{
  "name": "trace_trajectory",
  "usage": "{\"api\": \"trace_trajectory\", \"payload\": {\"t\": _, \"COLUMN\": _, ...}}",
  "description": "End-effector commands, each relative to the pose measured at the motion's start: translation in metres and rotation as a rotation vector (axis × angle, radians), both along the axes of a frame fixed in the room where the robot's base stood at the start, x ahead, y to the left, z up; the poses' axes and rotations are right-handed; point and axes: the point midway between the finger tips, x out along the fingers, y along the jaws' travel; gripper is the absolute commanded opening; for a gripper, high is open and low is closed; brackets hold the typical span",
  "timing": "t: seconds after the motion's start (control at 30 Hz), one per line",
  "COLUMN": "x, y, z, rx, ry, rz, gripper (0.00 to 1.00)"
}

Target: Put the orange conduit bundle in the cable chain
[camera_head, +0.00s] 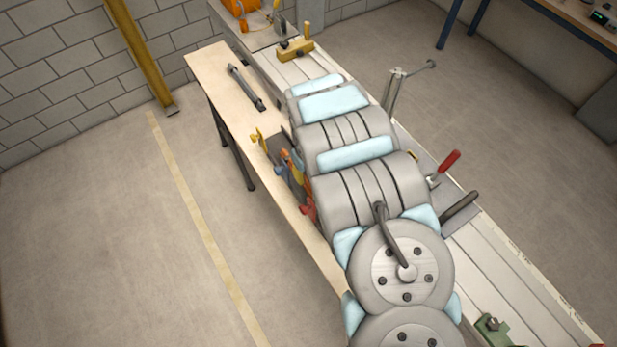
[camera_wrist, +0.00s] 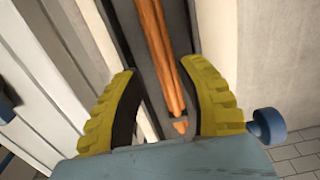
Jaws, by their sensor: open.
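The orange conduit bundle (camera_wrist: 157,42) shows in the wrist view as thin orange strands lying lengthwise along a dark grey channel-like strip (camera_wrist: 122,28). I cannot tell whether this strip is the cable chain. My gripper (camera_wrist: 163,70) is open, with one ridged yellow finger on each side of the strip and bundle. The near end of the bundle shows between the fingers, close to the blue-grey palm; contact with the fingers is not visible. In the head view my arm covers much of the middle, and I cannot make out the gripper clearly.
A wooden bench (camera_head: 222,75) holds a dark bar (camera_head: 246,87). A long pale bed (camera_head: 500,265) runs beside it, with a red-handled lever (camera_head: 448,163) and a yellow block (camera_head: 295,50). A blue knob (camera_wrist: 268,126) is right of my gripper. The left floor is clear.

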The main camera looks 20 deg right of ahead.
Motion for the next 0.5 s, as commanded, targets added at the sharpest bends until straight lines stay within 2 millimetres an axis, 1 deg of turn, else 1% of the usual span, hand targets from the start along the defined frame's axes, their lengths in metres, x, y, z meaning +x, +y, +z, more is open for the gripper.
{"api": "trace_trajectory", "payload": {"t": 0.03, "x": 0.000, "y": 0.000, "z": 0.008, "rx": -0.001, "ry": 0.001, "rz": 0.000, "gripper": 0.38}}
{"api": "trace_trajectory", "payload": {"t": 0.1, "x": 0.001, "y": -0.001, "z": 0.017, "rx": -0.003, "ry": 0.000, "rz": 0.000, "gripper": 0.38}}
{"api": "trace_trajectory", "payload": {"t": 0.3, "x": 0.001, "y": -0.001, "z": 0.041, "rx": -0.001, "ry": -0.001, "rz": 0.000, "gripper": 0.38}}
{"api": "trace_trajectory", "payload": {"t": 0.5, "x": 0.000, "y": 0.000, "z": 0.054, "rx": -0.001, "ry": 0.001, "rz": 0.001, "gripper": 0.38}}
